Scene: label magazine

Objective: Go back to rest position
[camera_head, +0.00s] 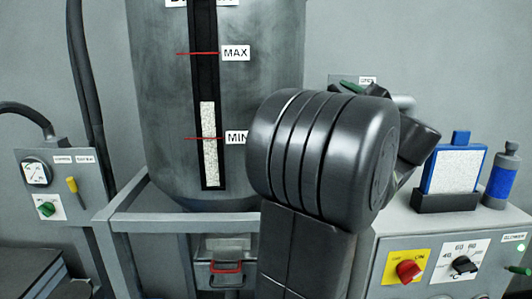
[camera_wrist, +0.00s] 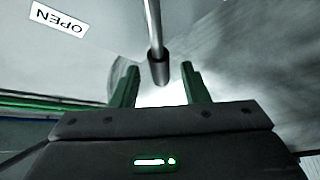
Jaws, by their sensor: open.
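My gripper (camera_wrist: 160,72) is open in the wrist view, with its two green fingers apart. A grey metal rod (camera_wrist: 154,28) with a thicker dark end comes down from the top of that view and ends between the fingers. I cannot tell whether a finger touches it. A white sign (camera_wrist: 58,17) reading OPEN, upside down, is at the upper left. In the head view my dark arm fills the middle right and hides most of the gripper. A small green part (camera_head: 351,87) shows behind the arm, beside a grey bar end (camera_head: 404,101).
A large grey hopper (camera_head: 150,100) with MAX and MIN marks stands behind the arm on a grey frame (camera_head: 170,221). A control cabinet (camera_head: 385,245) with knobs is at right, bearing a blue-framed block (camera_head: 453,172) and a blue-banded bottle (camera_head: 501,180). A switch panel (camera_head: 75,210) is at left.

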